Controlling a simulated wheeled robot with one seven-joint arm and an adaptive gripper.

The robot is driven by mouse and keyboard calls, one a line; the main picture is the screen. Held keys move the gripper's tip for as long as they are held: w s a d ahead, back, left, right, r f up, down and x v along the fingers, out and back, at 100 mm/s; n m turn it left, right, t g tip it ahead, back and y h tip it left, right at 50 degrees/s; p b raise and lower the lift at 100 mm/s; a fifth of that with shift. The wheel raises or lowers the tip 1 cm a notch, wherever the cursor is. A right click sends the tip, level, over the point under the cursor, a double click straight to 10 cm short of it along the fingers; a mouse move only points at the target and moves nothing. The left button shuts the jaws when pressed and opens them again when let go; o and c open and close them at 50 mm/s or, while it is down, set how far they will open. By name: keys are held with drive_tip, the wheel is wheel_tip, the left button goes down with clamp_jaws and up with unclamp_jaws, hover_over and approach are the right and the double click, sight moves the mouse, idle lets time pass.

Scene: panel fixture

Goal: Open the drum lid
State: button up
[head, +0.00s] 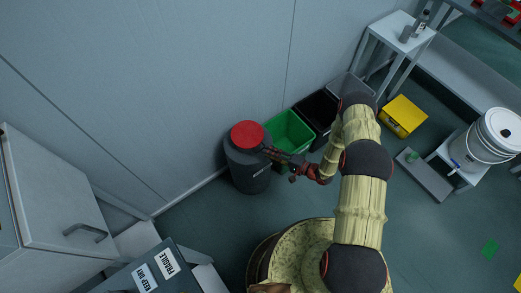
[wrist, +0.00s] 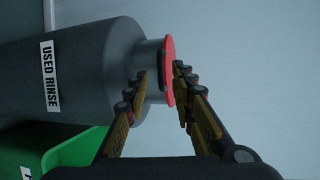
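The drum (head: 250,178) is a dark grey cylinder standing upright against the wall, with a red round lid (head: 247,134) lying flat on top. In the wrist view the drum (wrist: 95,62) appears on its side, with a "USED RINSE" label, a narrower neck and the red lid (wrist: 169,50) seen edge-on. A dark tab (wrist: 161,72) shows at the lid's underside. My gripper (head: 272,153) is at the lid's right edge. In the wrist view my gripper (wrist: 160,72) is open, one finger on the neck side and one above the lid; I cannot tell whether they touch it.
A green bin (head: 290,133) stands close right of the drum, with a black bin (head: 318,108) beyond it. A yellow box (head: 402,116) and a white bucket (head: 497,135) are farther right. A grey cabinet (head: 60,195) is at left. The floor in front of the drum is partly clear.

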sight(260, 150)
drive_tip(key=shift+b+x, duration=0.3)
drive_tip(key=shift+x, duration=2.3)
drive_tip(key=c, duration=0.3)
clamp_jaws()
drive_tip(key=shift+s+f, duration=0.1)
drive_tip(key=shift+s, duration=0.1)
